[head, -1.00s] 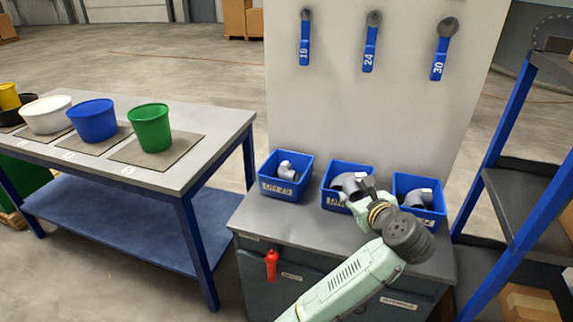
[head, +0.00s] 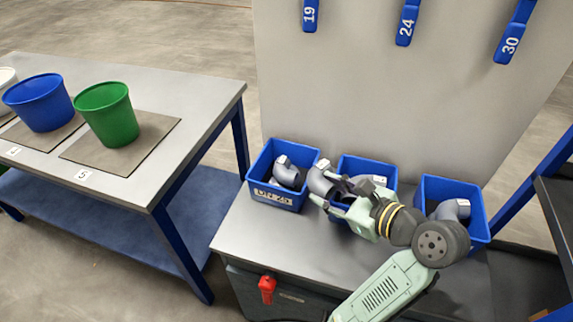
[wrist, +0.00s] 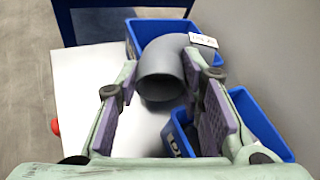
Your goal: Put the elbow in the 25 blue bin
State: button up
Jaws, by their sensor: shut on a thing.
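A grey pipe elbow (head: 319,180) with a white tag is between the fingers of my gripper (head: 334,190). My gripper is shut on it and holds it near the gap between the left and middle bins. The elbow also shows in the wrist view (wrist: 160,73), between the purple pads, partly overlapping the far bin. The left blue bin (head: 275,197) has a front label that is hard to read, possibly 25, and a grey elbow (head: 287,174) inside. The middle blue bin (head: 350,166) holds a grey fitting (head: 370,181); my gripper hides its front.
The right blue bin (head: 471,222) holds another grey fitting (head: 450,209). A table at left (head: 190,95) carries green (head: 107,115) and blue (head: 42,103) buckets.

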aim_at(324, 179)
jog(key=w+a, duration=0.2)
jog(key=w, duration=0.2)
jog(key=w+a+f, duration=0.1)
jog(key=w+a, duration=0.2)
jog(key=w, duration=0.1)
jog(key=w+a, duration=0.3)
jog(key=w, duration=0.1)
jog(key=shift+w+f, duration=0.2)
jog(key=shift+w, duration=0.2)
jog(key=shift+f, duration=1.75)
jog(key=shift+f, duration=0.55)
jog(key=o, duration=1.2)
jog(key=shift+r, duration=0.25)
jog(key=v, duration=1.2)
jog(key=shift+r+b, duration=0.25)
jog(key=shift+b, duration=0.05)
